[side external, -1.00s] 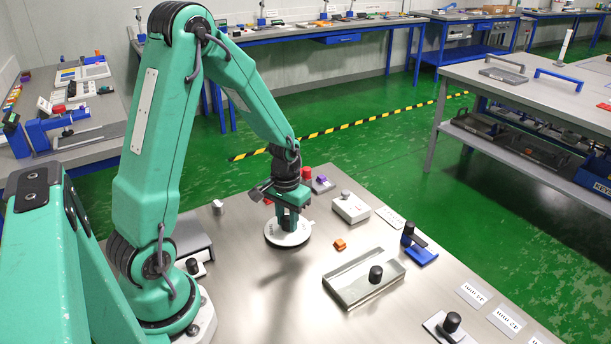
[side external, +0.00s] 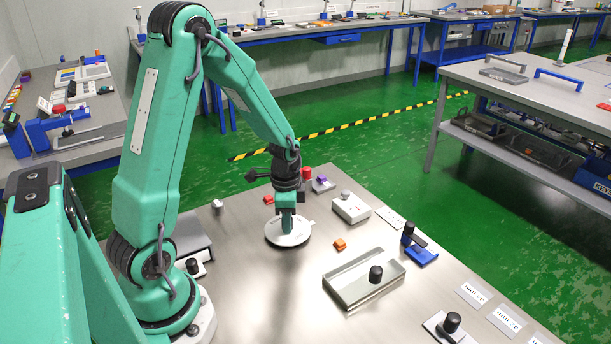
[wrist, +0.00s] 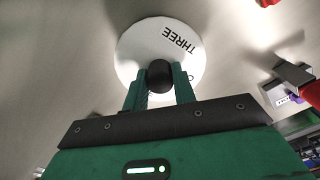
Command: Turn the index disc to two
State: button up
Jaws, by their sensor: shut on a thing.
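The index disc (side external: 288,241) is a round white plate lying on the metal bench, below my gripper (side external: 288,222) in the side view. In the wrist view the white disc (wrist: 140,45) carries the printed word THREE, at its upper right. A black knob (wrist: 159,76) stands on the disc. My gripper (wrist: 160,88) has its two green fingers on either side of this knob and is shut on it. The rest of the disc's face, nearest my gripper, is hidden by the fingers and the gripper body.
An orange block (side external: 340,244) and a grey tray (side external: 352,290) with a black-knobbed piece lie to the right. A white box (side external: 350,208) stands behind them. A red knob (side external: 306,173) and a purple-topped piece (side external: 321,181) are close behind my gripper. Bare bench lies in front of the disc.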

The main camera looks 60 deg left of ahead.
jog(key=shift+m, duration=1.3)
jog(key=o, duration=1)
jog(key=shift+r, duration=0.1)
jog(key=shift+r, duration=3.85)
